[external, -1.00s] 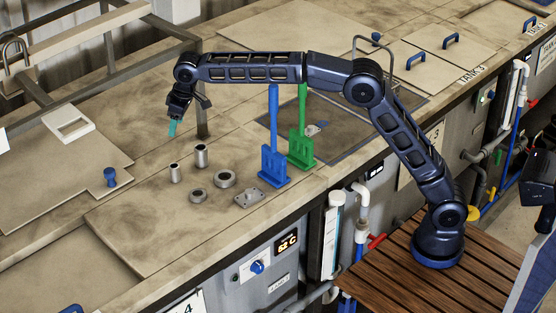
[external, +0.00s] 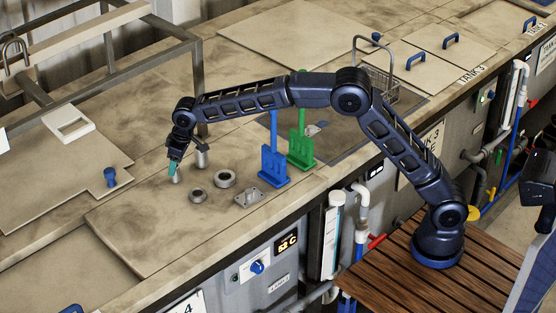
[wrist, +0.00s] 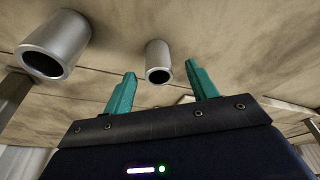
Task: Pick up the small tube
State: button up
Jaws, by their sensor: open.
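The small tube (external: 176,180) is a short grey metal cylinder standing upright on the bench top. The gripper is open and holds nothing. I cannot tell whether a finger touches the tube.
A larger tube (external: 201,158) stands close behind on the right; it also shows in the wrist view (wrist: 58,42). Two metal rings (external: 225,179) (external: 197,195) and a flanged plate (external: 248,197) lie nearby. Blue (external: 272,165) and green (external: 301,148) racks stand further right.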

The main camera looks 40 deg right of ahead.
jog(key=shift+w+x, duration=0.1)
jog(key=shift+x, duration=1.05)
jog(key=shift+w+x, duration=0.15)
jog(key=shift+x, duration=1.05)
jog(key=shift+s, duration=0.1)
jog(key=c, duration=1.1)
jog(key=shift+r, duration=0.1)
